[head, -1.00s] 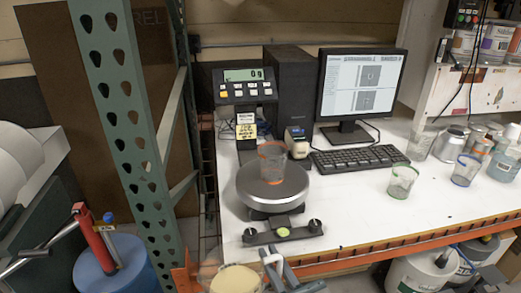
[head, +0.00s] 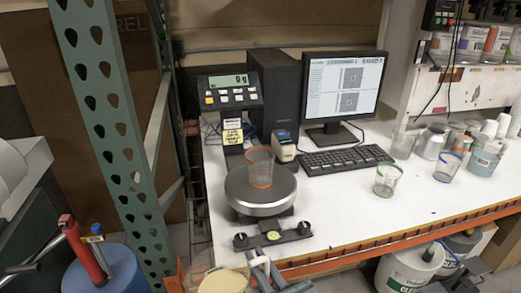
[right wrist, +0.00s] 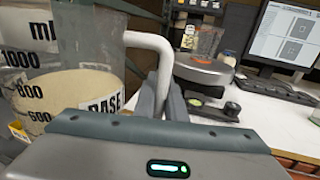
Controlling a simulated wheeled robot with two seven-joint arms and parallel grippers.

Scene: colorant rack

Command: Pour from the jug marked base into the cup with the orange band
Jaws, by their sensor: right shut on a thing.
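The cup with the orange band (head: 259,171) stands upright on the round plate of the scale (head: 260,198). It is clear and looks empty. It also shows in the right wrist view (right wrist: 205,42). The jug marked base (head: 222,283), clear with pale cream liquid, is at the bottom edge of the head view, mostly cut off. In the right wrist view the jug (right wrist: 60,95) shows volume marks and part of a BASE label. My right gripper (right wrist: 168,98) is shut on its white handle, in front of the bench and short of the scale. My left gripper is out of view.
A black level bar (head: 272,237) lies in front of the scale. Green-banded (head: 387,180) and blue-banded (head: 446,165) cups stand to the right. A green rack upright (head: 110,110) rises at left. A keyboard (head: 345,160) and monitor (head: 343,88) stand behind. The white bench (head: 335,215) is clear at front middle.

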